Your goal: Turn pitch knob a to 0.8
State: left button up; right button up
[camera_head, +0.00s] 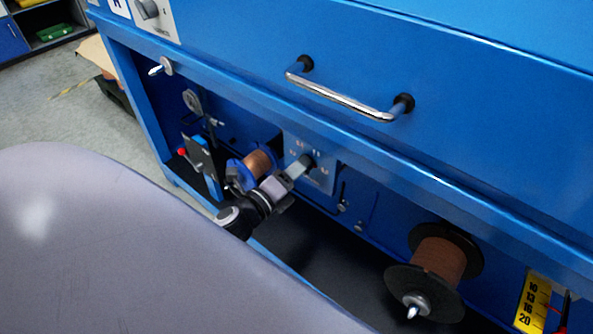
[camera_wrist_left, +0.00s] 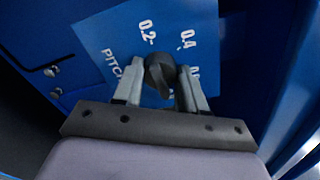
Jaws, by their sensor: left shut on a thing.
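The pitch knob (camera_head: 308,160) is a small black knob on a light blue dial panel (camera_head: 322,178) under the blue machine's front. In the left wrist view the knob (camera_wrist_left: 158,68) sits between my two grey fingers. The panel (camera_wrist_left: 95,38) shows "PITCH", 0.2 and 0.4, with a further mark partly hidden by a finger. My left gripper (camera_head: 298,167) reaches in from the left and is shut on the knob; it also shows in the left wrist view (camera_wrist_left: 160,86). Which mark the knob points to I cannot tell. My right gripper is not in view.
A copper wire spool with blue flanges (camera_head: 255,164) stands just left of the panel. A larger black-flanged spool (camera_head: 438,268) is at the lower right, near a yellow scale (camera_head: 531,303). A chrome handle (camera_head: 345,98) juts out above the panel.

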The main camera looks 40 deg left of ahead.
pick_arm(q)
jog(key=shift+m, duration=0.3)
dwell(0.4)
jog(key=o, duration=1)
jog(key=shift+o, duration=0.2)
jog(key=shift+s, duration=0.1)
jog(key=s, duration=0.7)
jog(key=shift+a, duration=0.25)
